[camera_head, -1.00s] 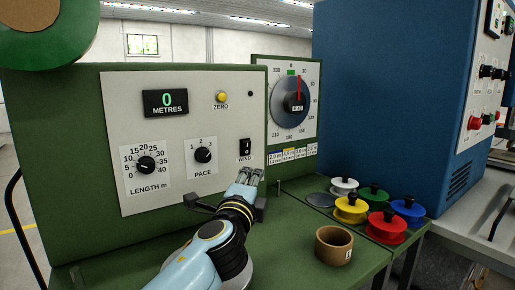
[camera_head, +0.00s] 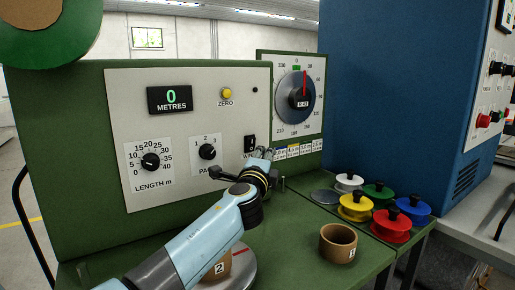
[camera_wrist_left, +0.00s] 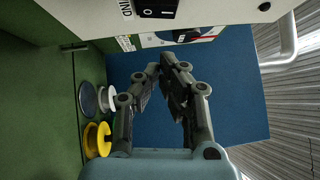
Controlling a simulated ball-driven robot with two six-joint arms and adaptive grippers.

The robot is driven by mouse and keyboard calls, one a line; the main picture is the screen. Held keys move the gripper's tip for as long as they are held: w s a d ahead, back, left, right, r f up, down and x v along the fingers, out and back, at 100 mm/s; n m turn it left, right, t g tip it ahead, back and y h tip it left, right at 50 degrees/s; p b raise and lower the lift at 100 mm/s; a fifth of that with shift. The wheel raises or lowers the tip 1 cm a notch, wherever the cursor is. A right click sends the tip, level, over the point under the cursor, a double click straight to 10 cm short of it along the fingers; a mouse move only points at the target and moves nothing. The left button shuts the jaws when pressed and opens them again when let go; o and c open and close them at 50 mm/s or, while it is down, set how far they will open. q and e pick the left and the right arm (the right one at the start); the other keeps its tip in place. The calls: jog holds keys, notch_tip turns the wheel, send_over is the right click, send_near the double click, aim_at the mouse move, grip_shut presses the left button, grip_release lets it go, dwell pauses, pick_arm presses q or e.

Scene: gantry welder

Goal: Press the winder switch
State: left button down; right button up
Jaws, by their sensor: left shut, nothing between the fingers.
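The winder switch (camera_head: 250,143) is a small black rocker on the light panel of the green machine, at the panel's right side. The gripper partly covers its WIND label in the head view. In the wrist view the switch (camera_wrist_left: 157,9) shows at the top edge, cut off by the frame. My left gripper (camera_head: 267,154) is shut and empty, with its fingertips just right of and below the switch in the head view. In the wrist view its fingers (camera_wrist_left: 160,65) converge below the switch, apart from it in the picture. My right gripper is not in view.
The panel carries a length knob (camera_head: 150,161), a pace knob (camera_head: 206,151), a yellow zero button (camera_head: 226,93) and a display (camera_head: 170,99) reading 0. A dial (camera_head: 295,90) stands behind.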

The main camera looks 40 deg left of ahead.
aim_at(251, 144)
pick_arm(q)
jog(key=a, duration=0.1)
jog(key=w+a, duration=0.2)
jog(key=a, duration=0.1)
jog(key=shift+r+p, duration=0.35)
jog(key=shift+p, duration=0.05)
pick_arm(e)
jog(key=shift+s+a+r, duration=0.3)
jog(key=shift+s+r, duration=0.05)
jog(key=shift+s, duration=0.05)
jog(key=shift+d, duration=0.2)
